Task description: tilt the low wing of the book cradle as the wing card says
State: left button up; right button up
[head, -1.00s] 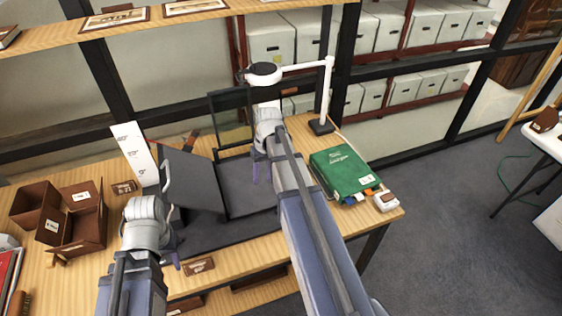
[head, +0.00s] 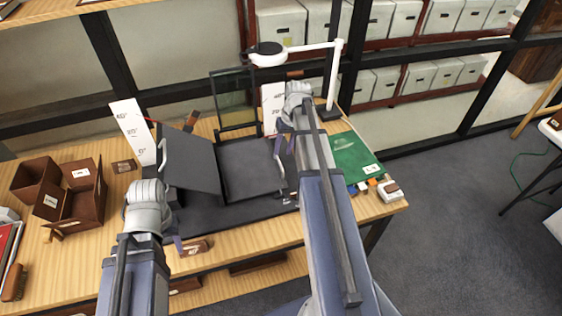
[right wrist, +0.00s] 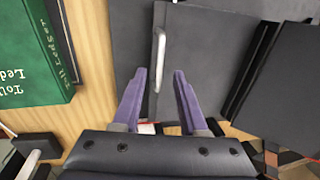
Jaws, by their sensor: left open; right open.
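The dark grey book cradle (head: 235,212) stands on the wooden table. Its left wing (head: 192,163) is raised at a slope and its right wing (head: 250,165) lies low, nearly flat. A pale bar handle (right wrist: 160,60) is on the low wing. My right gripper (right wrist: 160,74) is open, with the handle between its two purple fingers in the right wrist view; contact cannot be told. A white angle card (head: 132,130) marked 40°, 20° and 0° stands by the left wing. My left gripper (head: 178,240) is open near the cradle's front left, partly hidden by its own wrist.
A lamp (head: 333,80) and a dark glass panel (head: 234,98) stand behind. Brown boxes (head: 75,205) are at left. Another white card (head: 272,105) stands behind the right gripper.

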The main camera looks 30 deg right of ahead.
jog(key=f+b, duration=0.1)
jog(key=f, duration=0.1)
jog(key=a+f+b, duration=0.1)
jog(key=f+b, duration=0.1)
jog(key=shift+w+f+b, duration=0.1)
jog(key=shift+f+b, duration=0.2)
grip_shut()
dwell(1.2)
